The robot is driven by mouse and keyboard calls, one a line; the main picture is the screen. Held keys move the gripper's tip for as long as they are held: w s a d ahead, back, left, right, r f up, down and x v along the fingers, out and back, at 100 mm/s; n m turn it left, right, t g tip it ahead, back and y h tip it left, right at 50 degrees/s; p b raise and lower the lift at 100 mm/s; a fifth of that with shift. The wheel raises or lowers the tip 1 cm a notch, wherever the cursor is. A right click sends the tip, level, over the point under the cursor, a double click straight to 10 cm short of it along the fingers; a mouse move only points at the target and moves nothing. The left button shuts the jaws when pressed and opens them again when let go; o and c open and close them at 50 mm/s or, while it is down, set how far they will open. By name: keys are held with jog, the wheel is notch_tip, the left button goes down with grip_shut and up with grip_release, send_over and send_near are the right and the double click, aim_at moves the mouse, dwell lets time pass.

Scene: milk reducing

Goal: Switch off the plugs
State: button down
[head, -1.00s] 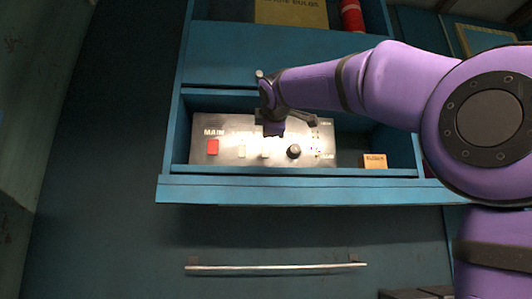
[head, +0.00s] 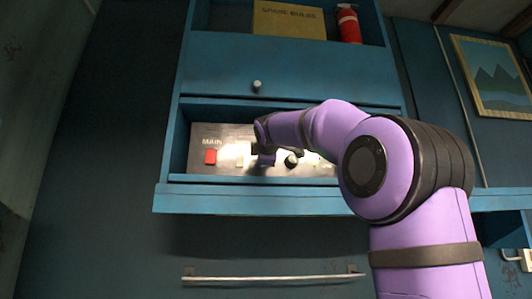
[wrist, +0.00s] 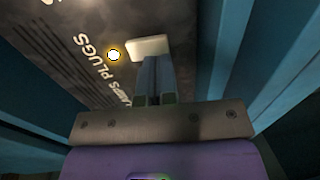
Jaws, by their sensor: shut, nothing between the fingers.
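The metal control panel (head: 222,142) sits in a blue cabinet recess. In the wrist view, a cream rocker switch (wrist: 148,46) is beside the "PLUGS" label (wrist: 95,63), with a lit round indicator (wrist: 113,55) near it. My gripper (wrist: 155,80) is shut and empty, its fingertips at the switch's near edge; I cannot tell whether they touch. In the head view my gripper (head: 264,158) is in front of the panel and hides part of it. A red switch (head: 210,157) under "MAIN", a pale switch (head: 240,160) and a black knob (head: 291,160) also show.
The recess has a blue front ledge (head: 240,180) below and blue side walls close by. A spare bulbs box (head: 289,20) and a red extinguisher (head: 348,24) stand on the shelf above. A metal bar handle (head: 270,279) is below.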

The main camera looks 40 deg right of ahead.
jog(key=shift+x, duration=1.05)
jog(key=shift+w+d+f, duration=0.1)
jog(key=shift+w, duration=0.05)
jog(key=shift+f, duration=0.1)
